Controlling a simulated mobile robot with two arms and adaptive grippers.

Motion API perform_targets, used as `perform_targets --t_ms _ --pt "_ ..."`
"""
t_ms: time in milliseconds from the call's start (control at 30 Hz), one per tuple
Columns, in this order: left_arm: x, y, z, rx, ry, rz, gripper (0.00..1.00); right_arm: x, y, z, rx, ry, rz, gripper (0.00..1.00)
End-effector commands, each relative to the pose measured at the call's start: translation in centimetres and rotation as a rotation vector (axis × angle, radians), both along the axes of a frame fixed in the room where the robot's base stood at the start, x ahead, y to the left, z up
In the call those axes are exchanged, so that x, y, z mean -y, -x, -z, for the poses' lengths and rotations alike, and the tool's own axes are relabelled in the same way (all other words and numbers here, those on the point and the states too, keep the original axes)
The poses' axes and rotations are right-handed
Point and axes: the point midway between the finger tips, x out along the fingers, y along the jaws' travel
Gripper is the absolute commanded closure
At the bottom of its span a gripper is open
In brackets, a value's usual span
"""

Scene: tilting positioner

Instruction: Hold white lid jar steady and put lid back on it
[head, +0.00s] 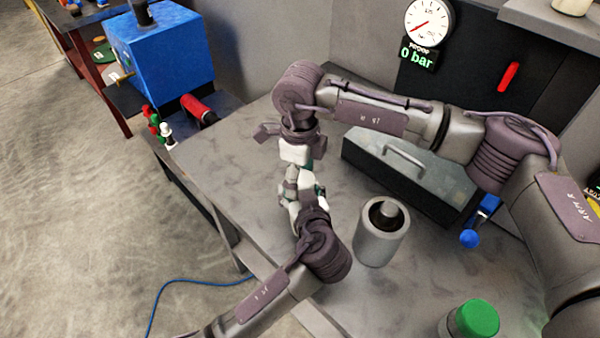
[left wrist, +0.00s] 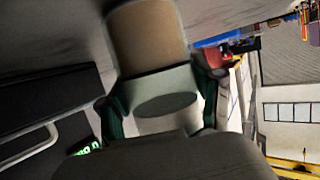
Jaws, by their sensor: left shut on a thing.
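The jar (left wrist: 148,38) shows in the left wrist view, which is upside down. It has a light brown body and a pale grey-white part between my green-padded left fingers. My left gripper (left wrist: 162,108) is shut on the jar. In the head view my left gripper (head: 292,188) comes up from the lower left, and the jar is small and mostly hidden there. My right gripper (head: 296,166) reaches down from above, very close to the left one. Its fingertips are too small to read. I cannot make out the white lid separately, nor whether it touches the jar.
A grey canister (head: 370,247) with a dark opening stands right of my left gripper. A metal box with a handle (head: 432,182) lies behind it. A green-capped container (head: 474,320) stands at the front right. The left part of the table (head: 225,160) is clear.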

Motion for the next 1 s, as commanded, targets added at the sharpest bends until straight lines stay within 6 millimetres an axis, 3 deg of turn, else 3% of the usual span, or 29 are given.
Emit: perform_targets --t_ms 33,267,500,633,667,700,833,1000 --pt "0.01 -0.01 -0.04 0.001 0.0 0.0 1.0 -0.01 0.01 -0.02 0.0 0.0 0.0 0.4" --pt "0.01 -0.01 -0.05 0.001 0.0 0.0 1.0 -0.01 0.01 -0.03 0.0 0.0 0.0 0.78" --pt "0.01 -0.01 -0.05 0.001 0.0 0.0 1.0 0.0 0.0 0.0 0.0 0.0 0.16 0.8" --pt "0.01 0.0 -0.05 0.001 0.0 0.0 1.0 0.0 -0.01 0.0 0.0 0.0 0.153 0.8" --pt "0.01 0.0 -0.05 0.001 0.0 0.0 1.0 0.0 -0.01 0.0 0.0 0.0 0.152 0.35" --pt "0.02 0.0 -0.05 0.001 0.0 0.0 1.0 0.0 -0.01 0.0 0.0 0.0 0.152 0.28" --pt "0.01 0.0 -0.05 0.001 0.0 0.0 1.0 0.0 -0.01 -0.01 0.0 0.0 0.152 0.09" --pt "0.01 -0.01 -0.05 0.001 0.001 0.0 1.0 0.0 0.0 -0.01 0.0 0.0 0.151 0.09"
